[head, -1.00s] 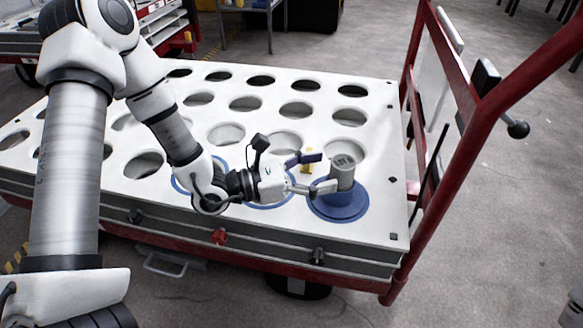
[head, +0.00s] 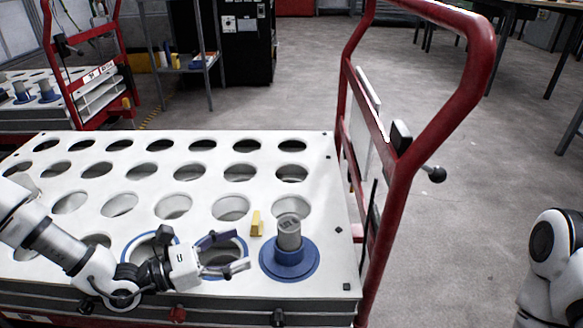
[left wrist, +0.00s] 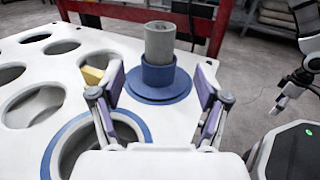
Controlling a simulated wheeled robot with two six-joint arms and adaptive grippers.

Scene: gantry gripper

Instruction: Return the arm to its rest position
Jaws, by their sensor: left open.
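My left gripper (head: 231,252) is open and empty over the front of the white holed tray top (head: 318,201). It sits to the left of a grey cylinder (head: 289,233), apart from it. The cylinder stands upright in a blue flanged holder (head: 296,263) at the tray's front right corner. In the left wrist view the open fingers (left wrist: 162,105) frame the cylinder (left wrist: 159,43) and holder (left wrist: 158,83), with a gap between. My left arm comes in from the left. Part of my right arm shows at the right edge of the head view, but its gripper does not show.
A yellow block (head: 256,224) stands on the tray beside the holder. A red cart handle (head: 391,170) rises at the tray's right. Another cart with blue-based cylinders (head: 45,91) stands at the back left. Open floor (head: 480,150) lies to the right.

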